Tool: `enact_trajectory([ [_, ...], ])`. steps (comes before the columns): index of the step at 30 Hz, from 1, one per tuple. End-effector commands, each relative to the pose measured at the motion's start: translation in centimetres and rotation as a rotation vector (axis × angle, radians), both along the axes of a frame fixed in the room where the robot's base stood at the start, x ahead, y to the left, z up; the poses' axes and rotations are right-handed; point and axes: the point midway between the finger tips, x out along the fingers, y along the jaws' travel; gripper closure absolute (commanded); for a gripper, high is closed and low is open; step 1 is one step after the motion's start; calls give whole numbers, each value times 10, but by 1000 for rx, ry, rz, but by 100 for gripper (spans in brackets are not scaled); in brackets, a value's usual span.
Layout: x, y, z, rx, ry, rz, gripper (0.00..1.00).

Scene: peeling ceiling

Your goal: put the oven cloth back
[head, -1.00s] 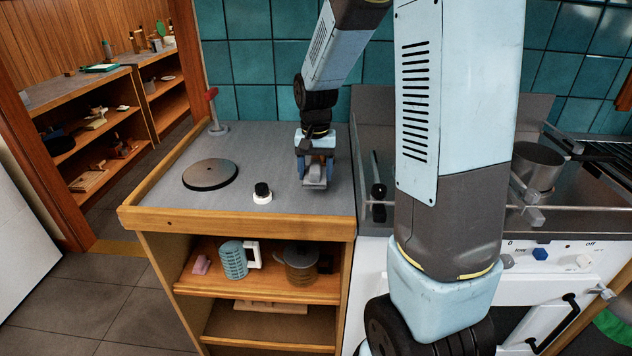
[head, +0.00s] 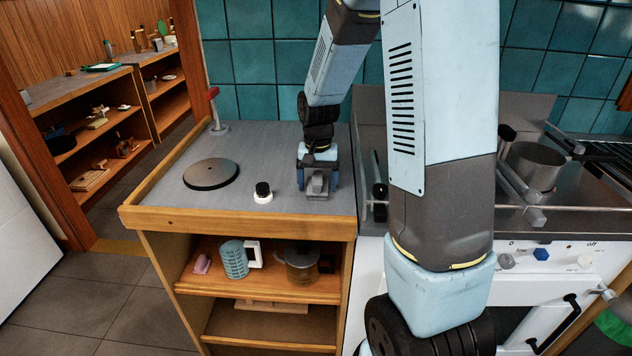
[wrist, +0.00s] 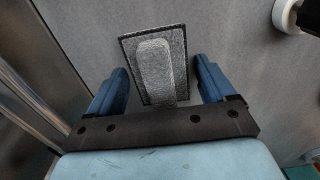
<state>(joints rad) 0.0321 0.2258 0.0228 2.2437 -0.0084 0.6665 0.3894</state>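My gripper (head: 318,186) is low over the grey countertop (head: 240,145), pointing down. In the wrist view its two blue fingers (wrist: 162,80) are spread apart. Between them is a grey speckled piece (wrist: 157,68) with a raised bar on a flat, dark-edged rectangular base. The fingers stand on either side of the bar with gaps visible. I cannot tell whether this piece is the oven cloth; no other cloth is clearly recognisable. A bright green thing (head: 615,328) shows partly at the lower right edge, cut off by the frame.
A dark round disc (head: 211,173) and a black-topped white knob (head: 263,192) are left of my gripper. A red-topped post (head: 216,112) stands behind. A mug (head: 234,260) and pot (head: 301,262) are on the shelf below. The stove with a pan (head: 535,165) is right.

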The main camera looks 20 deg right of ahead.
Motion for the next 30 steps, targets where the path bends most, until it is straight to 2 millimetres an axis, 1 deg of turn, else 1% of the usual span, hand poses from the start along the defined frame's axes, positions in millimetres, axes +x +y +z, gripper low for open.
enact_trajectory([
  [8, 0, -1, 0, 0, 0, -1, 12],
  [11, 0, -1, 5, 0, -1, -1, 12],
  [14, 1, -1, 17, 0, -3, -1, 12],
  [17, 0, -1, 34, -1, -4, -1, 12],
  [24, 0, -1, 81, -1, -5, -1, 12],
  [30, 0, -1, 109, 0, -2, -1, 12],
])
